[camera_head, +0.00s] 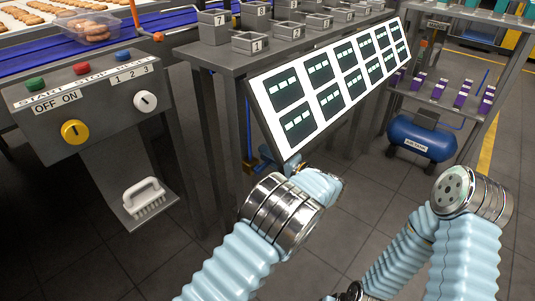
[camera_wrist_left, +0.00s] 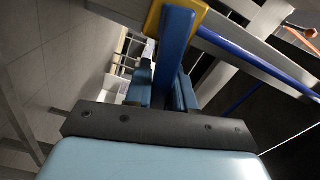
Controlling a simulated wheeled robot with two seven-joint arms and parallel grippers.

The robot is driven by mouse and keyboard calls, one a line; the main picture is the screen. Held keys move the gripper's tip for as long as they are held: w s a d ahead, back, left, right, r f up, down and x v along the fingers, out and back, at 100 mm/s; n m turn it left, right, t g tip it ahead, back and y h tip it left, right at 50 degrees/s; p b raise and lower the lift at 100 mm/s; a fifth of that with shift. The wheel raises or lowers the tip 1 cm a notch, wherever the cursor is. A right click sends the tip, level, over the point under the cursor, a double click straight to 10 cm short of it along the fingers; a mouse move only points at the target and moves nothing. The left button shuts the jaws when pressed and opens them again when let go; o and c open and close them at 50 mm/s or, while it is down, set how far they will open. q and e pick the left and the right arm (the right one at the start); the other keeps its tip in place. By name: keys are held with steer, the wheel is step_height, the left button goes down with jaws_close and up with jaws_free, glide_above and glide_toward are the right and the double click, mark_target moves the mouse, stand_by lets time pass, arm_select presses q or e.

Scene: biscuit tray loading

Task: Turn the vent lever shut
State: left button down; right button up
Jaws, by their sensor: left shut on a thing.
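The vent lever (camera_wrist_left: 176,45) is a flat blue bar on a yellow mount (camera_wrist_left: 186,10) at the top of the left wrist view. My left gripper (camera_wrist_left: 163,92) is shut on the blue bar, one finger on each side of it. In the head view my left gripper (camera_head: 291,165) is low beside the bench leg, below the slanted display panel, and mostly hidden by my own arm. A small yellow and blue fitting shows just left of it there. My right arm is at the right of the head view; its gripper is out of view.
The slanted display panel (camera_head: 325,85) hangs above my left gripper. A grey bench (camera_head: 205,58) with numbered bins, a control box (camera_head: 88,110) and a brush (camera_head: 144,197) are to the left. A blue air tank (camera_head: 423,138) stands at right. The floor between is clear.

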arm_select(q)
steer(key=shift+f+m, duration=0.7)
steer(key=shift+m, duration=0.6)
steer(key=c, duration=1)
jaws_free()
steer(key=shift+c, duration=0.2)
steer(key=shift+d, duration=0.15)
steer(key=v, duration=1.3)
steer(key=shift+s+d+b, duration=0.25)
steer(key=shift+b, duration=0.05)
